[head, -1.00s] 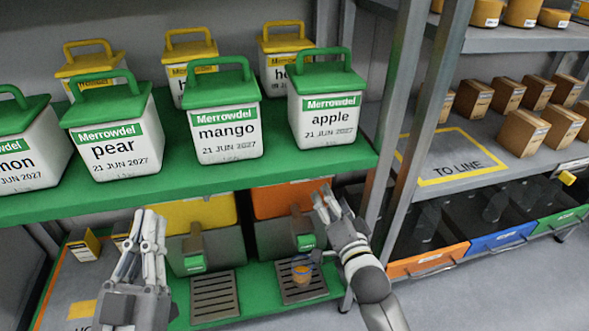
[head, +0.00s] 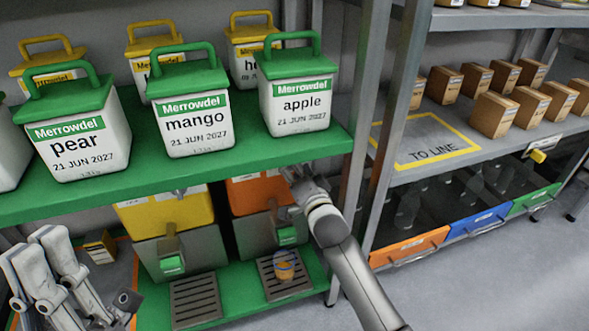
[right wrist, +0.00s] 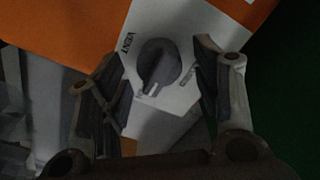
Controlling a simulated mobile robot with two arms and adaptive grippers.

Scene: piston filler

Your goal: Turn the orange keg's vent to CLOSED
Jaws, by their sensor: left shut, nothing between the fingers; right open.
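The orange keg (head: 246,193) stands under the green shelf, and its front is partly covered by my right gripper (head: 298,182). In the right wrist view, a dark round vent knob (right wrist: 158,65) sits on a white plate (right wrist: 185,22) on the orange keg, with the word VENT on its left. A light mark shows near the knob's lower edge; the other lettering is too dark to read. My right gripper also shows there (right wrist: 158,58), open, with one finger on each side of the knob; contact cannot be told. My left gripper (head: 40,245) is shut and empty at lower left.
A yellow keg (head: 168,212) stands left of the orange one. A small cup (head: 285,270) stands on the right drip tray (head: 302,286). Labelled tubs, including the apple tub (head: 302,102), line the green shelf (head: 250,152) above. A grey post (head: 358,110) stands close right.

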